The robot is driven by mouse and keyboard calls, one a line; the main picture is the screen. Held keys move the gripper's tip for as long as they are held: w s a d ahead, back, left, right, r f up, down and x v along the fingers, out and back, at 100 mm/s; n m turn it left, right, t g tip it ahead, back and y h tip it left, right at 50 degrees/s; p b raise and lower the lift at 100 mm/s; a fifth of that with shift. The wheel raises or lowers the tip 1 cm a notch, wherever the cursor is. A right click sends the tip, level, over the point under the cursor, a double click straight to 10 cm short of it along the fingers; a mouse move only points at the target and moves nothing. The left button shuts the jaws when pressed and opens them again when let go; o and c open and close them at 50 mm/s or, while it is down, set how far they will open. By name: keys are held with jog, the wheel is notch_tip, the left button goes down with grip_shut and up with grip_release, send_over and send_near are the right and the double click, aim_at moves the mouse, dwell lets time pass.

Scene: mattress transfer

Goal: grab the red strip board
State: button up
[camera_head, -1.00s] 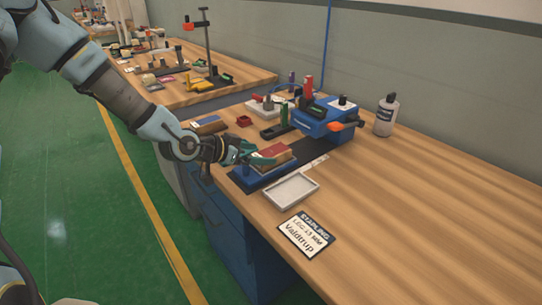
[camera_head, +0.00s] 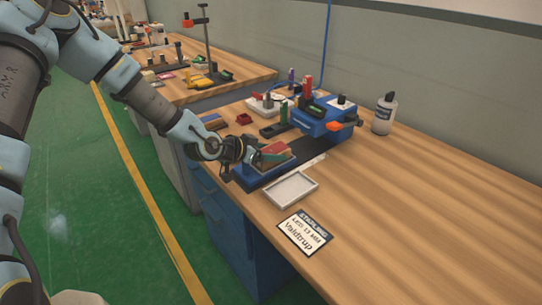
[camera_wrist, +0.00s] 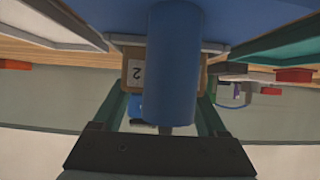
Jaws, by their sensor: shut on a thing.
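The red strip board (camera_head: 273,147) shows as a red-topped block with tan sides on the blue fixture (camera_head: 250,181) at the bench's left edge. My gripper (camera_head: 268,157) is at its left end with green fingers along its sides, partly hiding it. In the wrist view, a tan end face marked "2" (camera_wrist: 136,73) lies between the green fingers, partly hidden behind a blue post (camera_wrist: 172,65). My gripper is shut on the board, which still appears low on the fixture. I cannot tell whether it touches the fixture.
The right side of the bench is clear.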

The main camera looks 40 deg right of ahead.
jog(key=c, duration=0.8)
jog(key=shift+r, duration=0.1)
